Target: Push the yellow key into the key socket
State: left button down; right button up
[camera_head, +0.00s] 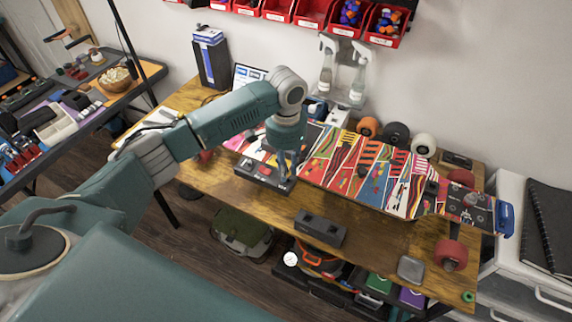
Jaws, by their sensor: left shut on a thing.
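My left gripper (286,170) points down over the right part of a dark flat box (257,174) on the wooden table, left of the skateboard. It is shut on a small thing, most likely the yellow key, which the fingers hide. I cannot tell whether the key touches the box. The key socket cannot be made out; the box has a red part on its left side. My right gripper is not in view.
A colourful skateboard (361,171) lies right of the gripper, with loose wheels (396,134) behind it. Spray bottles (358,78) stand at the back. A dark block (320,228) and a grey tin (411,268) lie at the front edge. Bare tabletop (376,245) shows between them.

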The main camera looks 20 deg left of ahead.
pick_arm(q)
jog(key=shift+f, duration=0.65)
dwell(0.8)
jog(key=shift+p, duration=0.8)
jog(key=shift+f, duration=0.4)
dwell(0.9)
jog(key=shift+f+p, duration=0.15)
jog(key=shift+p, duration=0.55)
jog(key=shift+f, duration=0.5)
dwell(0.9)
jog(key=c, duration=1.2)
grip_release()
jog(key=shift+o, duration=0.2)
jog(key=shift+r, duration=0.15)
